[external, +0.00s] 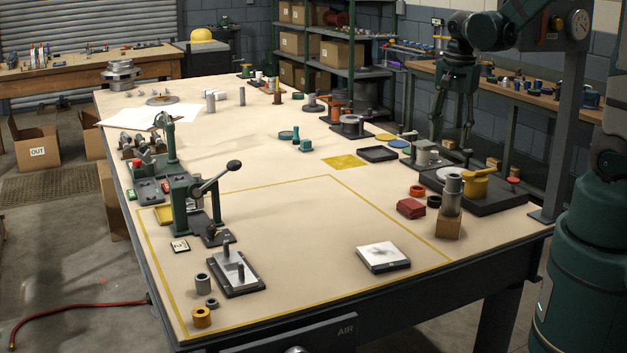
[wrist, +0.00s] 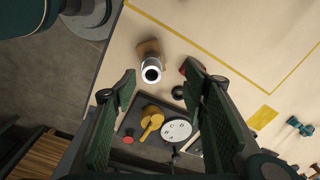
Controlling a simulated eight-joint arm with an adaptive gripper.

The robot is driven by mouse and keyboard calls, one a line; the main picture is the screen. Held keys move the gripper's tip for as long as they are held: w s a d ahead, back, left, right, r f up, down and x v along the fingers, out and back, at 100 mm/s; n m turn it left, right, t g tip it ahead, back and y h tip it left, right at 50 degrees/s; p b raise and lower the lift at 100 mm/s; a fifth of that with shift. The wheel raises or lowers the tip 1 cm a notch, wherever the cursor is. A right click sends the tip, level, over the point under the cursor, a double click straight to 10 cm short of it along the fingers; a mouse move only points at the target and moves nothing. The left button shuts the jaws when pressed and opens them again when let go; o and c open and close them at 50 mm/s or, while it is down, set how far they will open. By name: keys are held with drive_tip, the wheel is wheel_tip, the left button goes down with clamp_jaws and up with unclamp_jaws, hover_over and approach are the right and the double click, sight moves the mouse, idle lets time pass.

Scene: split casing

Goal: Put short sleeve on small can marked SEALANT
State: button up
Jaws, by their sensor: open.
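My gripper (external: 451,141) is open and empty, pointing down above the right rear part of the bench; its two fingers also show in the wrist view (wrist: 160,80). No SEALANT marking is legible, so I cannot tell which piece is the can.
A black tray (external: 505,201) with a yellow part (external: 481,182) lies beside the tan block. A red stack (external: 410,208) and an orange ring (external: 417,190) lie left of it. A green lever press (external: 178,180) stands at left. The yellow-outlined middle is mostly clear.

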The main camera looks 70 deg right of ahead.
drive_tip(key=a+r+n+t, duration=0.2)
drive_tip(key=a+r+n, duration=0.2)
drive_tip(key=a+n, duration=0.3)
drive_tip(key=w+a+r+n+t, duration=0.1)
drive_tip(key=a+r+n, duration=0.4)
drive_tip(key=a, duration=0.8)
drive_tip(key=a+r+n+t, duration=0.3)
drive_tip(key=a+r+n, duration=0.1)
drive_tip(key=a+n, duration=0.5)
drive_tip(key=shift+w+a+r+t, duration=0.15)
drive_tip(key=shift+a+r+t, duration=0.2)
drive_tip(key=shift+a, duration=0.6)
